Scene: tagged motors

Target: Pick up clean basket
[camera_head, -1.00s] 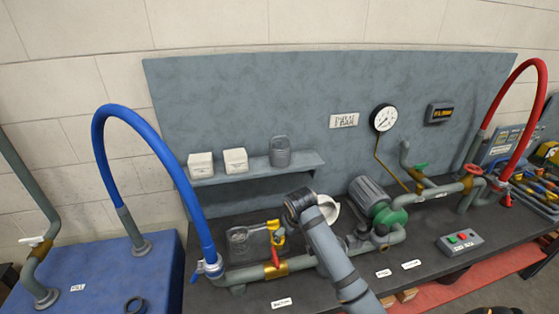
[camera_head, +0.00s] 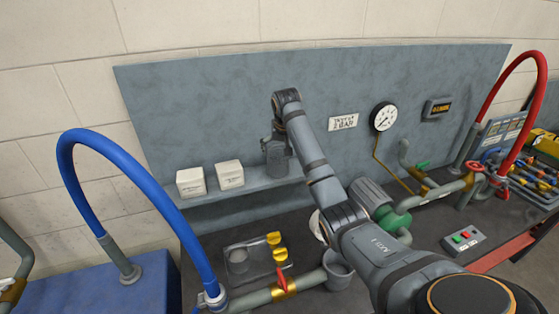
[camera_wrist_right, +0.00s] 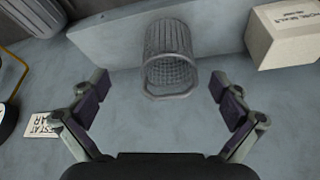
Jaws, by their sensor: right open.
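The clean basket (camera_head: 277,160) is a grey mesh cylinder with a handle, standing on the wall shelf to the right of two white boxes. It also shows in the right wrist view (camera_wrist_right: 168,55), with its mesh and handle loop towards me. My right gripper (camera_head: 271,138) is at the basket's top, and its fingers are small and partly hidden in the head view. In the right wrist view my right gripper (camera_wrist_right: 158,88) is open and empty, with one finger on each side of the basket's near end and gaps between. My left gripper is not in view.
Two white boxes (camera_head: 210,179) stand on the shelf (camera_head: 240,193) left of the basket. The grey back panel (camera_head: 200,110) rises close behind. Below are a tray (camera_head: 250,262), pipes and the green pump (camera_head: 393,222); a blue hose (camera_head: 150,185) arches at the left.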

